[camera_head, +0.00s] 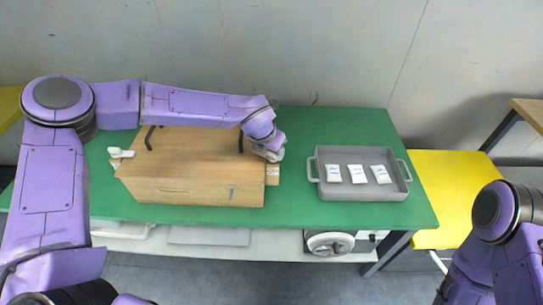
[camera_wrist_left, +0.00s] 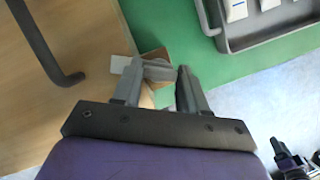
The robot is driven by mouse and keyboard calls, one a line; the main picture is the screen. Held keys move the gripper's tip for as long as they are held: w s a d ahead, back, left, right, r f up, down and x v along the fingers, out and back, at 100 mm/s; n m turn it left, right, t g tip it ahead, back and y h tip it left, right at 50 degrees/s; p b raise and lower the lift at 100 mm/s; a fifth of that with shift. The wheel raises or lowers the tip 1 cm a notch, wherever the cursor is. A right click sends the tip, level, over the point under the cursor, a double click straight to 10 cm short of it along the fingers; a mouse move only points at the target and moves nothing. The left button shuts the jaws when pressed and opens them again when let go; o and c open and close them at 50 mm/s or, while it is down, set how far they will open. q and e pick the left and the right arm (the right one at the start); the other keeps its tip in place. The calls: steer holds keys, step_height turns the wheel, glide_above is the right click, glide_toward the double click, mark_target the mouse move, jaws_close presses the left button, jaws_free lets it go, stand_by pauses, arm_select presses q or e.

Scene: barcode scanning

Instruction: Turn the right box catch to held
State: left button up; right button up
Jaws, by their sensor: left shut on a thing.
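A wooden box (camera_head: 195,182) stands on the left half of the green table, with dark bent handles on its top. My left gripper (camera_head: 275,153) is at the box's right side; its fingers (camera_wrist_left: 163,76) are shut on a small piece there, which I take for the right box catch. The fingers mostly hide this piece. A wooden block (camera_head: 272,175) on the box's right side shows just below the gripper, and a white edge (camera_wrist_left: 120,65) shows beside the fingers. The left box catch (camera_head: 120,153), white, is at the box's left side. My right arm is at the lower right.
A grey tray (camera_head: 360,194) with several white packets stands on the green table (camera_head: 300,208) to the right. One box handle (camera_wrist_left: 55,65) is close to my left gripper. A yellow table (camera_head: 455,195) stands further right. Table between box and tray is clear.

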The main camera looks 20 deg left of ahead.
arm_select(q)
steer(key=n+b, duration=0.1)
steer(key=n+y+b, duration=0.1)
steer(key=n, duration=0.1)
steer(key=shift+d+f+b, duration=0.15)
steer(key=shift+f+b, duration=0.05)
steer(key=shift+b, duration=0.1)
steer(key=shift+r+n+y+b, duration=0.1)
steer(key=shift+n+y+b, duration=0.65)
steer(key=shift+n, duration=0.65)
steer(key=shift+r, duration=0.1)
steer(key=o, duration=1.1)
steer(key=shift+c, duration=0.2)
steer(key=b+v, duration=0.1)
steer(key=v, duration=0.9)
steer(key=shift+r, duration=0.25)
